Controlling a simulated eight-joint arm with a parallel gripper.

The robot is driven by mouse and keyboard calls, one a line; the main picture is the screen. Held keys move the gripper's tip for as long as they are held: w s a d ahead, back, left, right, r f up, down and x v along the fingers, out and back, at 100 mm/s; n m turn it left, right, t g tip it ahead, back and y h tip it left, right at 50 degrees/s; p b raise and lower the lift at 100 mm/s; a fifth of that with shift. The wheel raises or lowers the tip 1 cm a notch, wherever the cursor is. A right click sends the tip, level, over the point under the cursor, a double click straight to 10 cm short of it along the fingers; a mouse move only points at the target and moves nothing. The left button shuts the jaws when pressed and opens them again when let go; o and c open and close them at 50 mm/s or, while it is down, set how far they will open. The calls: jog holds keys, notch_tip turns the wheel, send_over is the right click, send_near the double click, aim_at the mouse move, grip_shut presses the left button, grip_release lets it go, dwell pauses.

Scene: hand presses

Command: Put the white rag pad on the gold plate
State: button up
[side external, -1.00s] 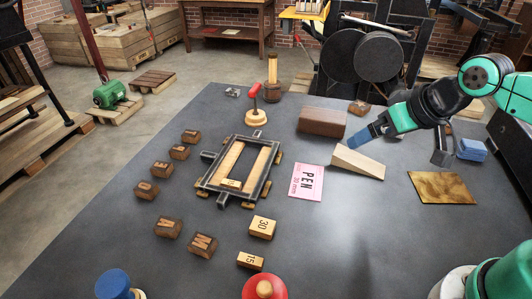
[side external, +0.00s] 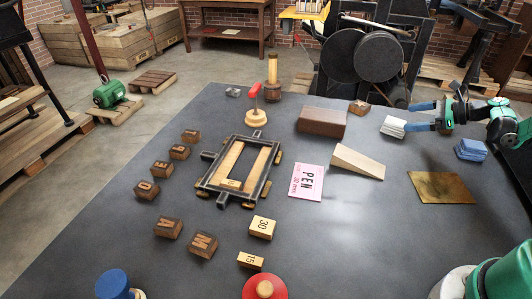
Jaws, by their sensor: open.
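The white rag pad (side external: 392,127) lies on the dark table at the back right, just left of my gripper. It looks like a small folded stack. The gold plate (side external: 442,187) lies flat and bare at the right, nearer the camera than the pad. My gripper (side external: 416,116) is open, its two blue fingers pointing left and spread apart. The nearer fingertip is close to the pad's right edge; I cannot tell whether it touches. Nothing is held between the fingers.
A blue folded pad (side external: 470,149) lies between my gripper and the plate. A wooden wedge (side external: 357,162) and a brown block (side external: 322,121) stand left of the white pad. A small type block (side external: 359,107) lies behind it. A pink PEN card (side external: 307,182) lies left of the wedge.

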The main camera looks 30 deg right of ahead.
aim_at(402, 122)
jog(key=shift+s+d+f+m+t, duration=0.4)
jog(key=shift+s+d+f+m, duration=0.4)
jog(key=shift+d, duration=0.15)
jog(key=shift+w+f, duration=0.1)
jog(key=shift+f, duration=0.1)
jog(key=shift+x, duration=2.6)
grip_shut()
jog(key=shift+r, duration=0.15)
